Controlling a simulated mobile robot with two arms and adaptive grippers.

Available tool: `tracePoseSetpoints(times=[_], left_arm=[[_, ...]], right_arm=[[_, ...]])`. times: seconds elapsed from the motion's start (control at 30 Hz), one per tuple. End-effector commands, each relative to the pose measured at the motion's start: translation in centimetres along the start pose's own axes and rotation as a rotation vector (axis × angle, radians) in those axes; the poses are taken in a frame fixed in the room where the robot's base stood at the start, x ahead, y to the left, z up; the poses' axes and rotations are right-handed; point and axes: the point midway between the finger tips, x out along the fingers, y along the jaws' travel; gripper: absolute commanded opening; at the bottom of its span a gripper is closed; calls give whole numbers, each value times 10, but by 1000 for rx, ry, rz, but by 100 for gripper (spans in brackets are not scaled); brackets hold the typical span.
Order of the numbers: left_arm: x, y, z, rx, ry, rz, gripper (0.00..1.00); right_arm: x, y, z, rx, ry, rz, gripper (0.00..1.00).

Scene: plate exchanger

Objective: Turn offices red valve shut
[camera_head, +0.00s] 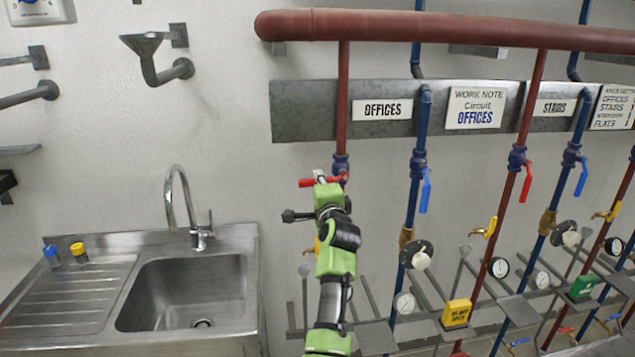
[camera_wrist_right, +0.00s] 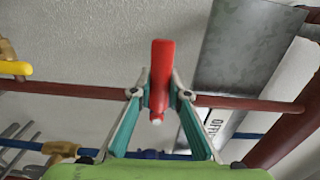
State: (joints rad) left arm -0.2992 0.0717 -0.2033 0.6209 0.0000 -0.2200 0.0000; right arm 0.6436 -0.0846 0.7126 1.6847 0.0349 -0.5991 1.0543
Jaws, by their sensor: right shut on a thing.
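The red valve handle (camera_head: 306,183) is on the red pipe under the OFFICES sign (camera_head: 382,109). It points left, roughly crosswise to the pipe, from the dark blue valve body (camera_head: 341,165). My right gripper (camera_head: 320,177) is shut on the handle. In the right wrist view the handle (camera_wrist_right: 162,70) is between the two fingers of my right gripper (camera_wrist_right: 160,95), crossing the red pipe (camera_wrist_right: 70,90). My arm hides the pipe below the valve. My left gripper is not in view.
A blue pipe with a blue handle (camera_head: 425,190) is just right of my arm. Another red handle (camera_head: 526,182) is under the STAIRS sign (camera_head: 555,107). Gauges and yellow handles (camera_head: 490,228) crowd the lower right. A sink (camera_head: 185,293) with a tap (camera_head: 186,205) is at left.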

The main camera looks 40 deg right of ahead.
Motion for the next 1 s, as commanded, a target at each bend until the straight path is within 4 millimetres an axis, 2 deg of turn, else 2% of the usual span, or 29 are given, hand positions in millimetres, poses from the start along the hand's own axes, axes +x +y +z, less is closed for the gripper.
tracePoseSetpoints(times=[0.6,0.63,0.7,1.0], left_arm=[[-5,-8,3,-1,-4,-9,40],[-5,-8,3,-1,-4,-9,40],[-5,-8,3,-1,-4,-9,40],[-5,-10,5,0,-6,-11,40]], right_arm=[[0,-6,-1,51,1,-6,0],[0,-6,-1,51,1,-6,19],[0,-6,-1,50,1,-6,34],[0,-4,-1,45,1,-2,34]])
